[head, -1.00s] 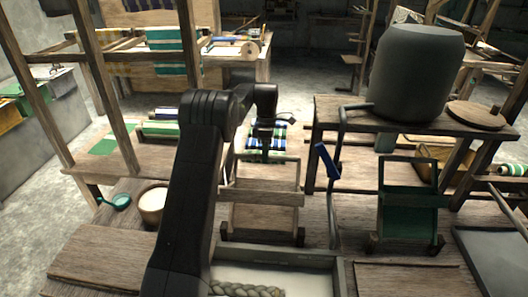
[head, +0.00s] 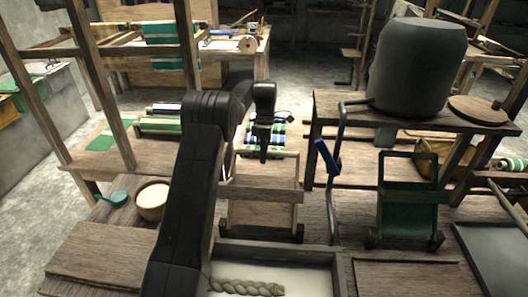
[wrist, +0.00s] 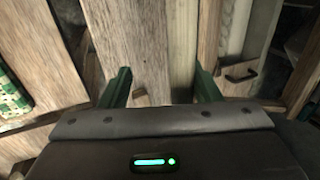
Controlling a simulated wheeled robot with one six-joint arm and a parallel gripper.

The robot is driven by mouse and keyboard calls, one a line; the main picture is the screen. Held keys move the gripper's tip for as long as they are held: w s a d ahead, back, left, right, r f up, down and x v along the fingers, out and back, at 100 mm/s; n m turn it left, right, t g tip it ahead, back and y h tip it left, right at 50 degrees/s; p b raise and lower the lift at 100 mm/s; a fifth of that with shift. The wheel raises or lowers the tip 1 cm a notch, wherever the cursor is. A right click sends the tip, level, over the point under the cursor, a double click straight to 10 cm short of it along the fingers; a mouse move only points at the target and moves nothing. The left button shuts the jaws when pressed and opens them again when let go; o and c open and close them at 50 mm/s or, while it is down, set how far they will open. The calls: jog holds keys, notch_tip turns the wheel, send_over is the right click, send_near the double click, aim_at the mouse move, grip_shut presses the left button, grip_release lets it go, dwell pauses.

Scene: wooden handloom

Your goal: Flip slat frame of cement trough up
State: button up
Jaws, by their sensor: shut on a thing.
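The cement trough (head: 337,264) is at the bottom middle of the head view, with pale fill inside and grey rims. A wooden slat frame (head: 262,214) stands upright behind it, with a crossbar and tall side posts. My gripper (head: 264,155) points down at the top of this frame, behind the crossbar. In the wrist view my green fingers (wrist: 163,78) stand either side of a wooden piece. I take it to be part of the frame; the exact contact is hidden. My arm hides the trough's left part.
A grey braided rope (head: 245,287) lies in the trough. A bowl (head: 152,202) and teal ladle (head: 116,198) sit to the left. A blue-handled crank (head: 326,156) and green-panelled frame (head: 408,205) stand right. A dark barrel (head: 416,68) stands on a raised bench.

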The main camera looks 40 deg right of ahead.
jog(key=shift+w+d+r, duration=0.1)
jog(key=shift+w+d, duration=0.05)
jog(key=shift+d, duration=0.05)
dwell(0.3)
jog(key=b+v, duration=0.1)
jog(key=v, duration=0.6)
jog(key=shift+r, duration=0.15)
jog(key=shift+a, duration=0.15)
dwell(0.4)
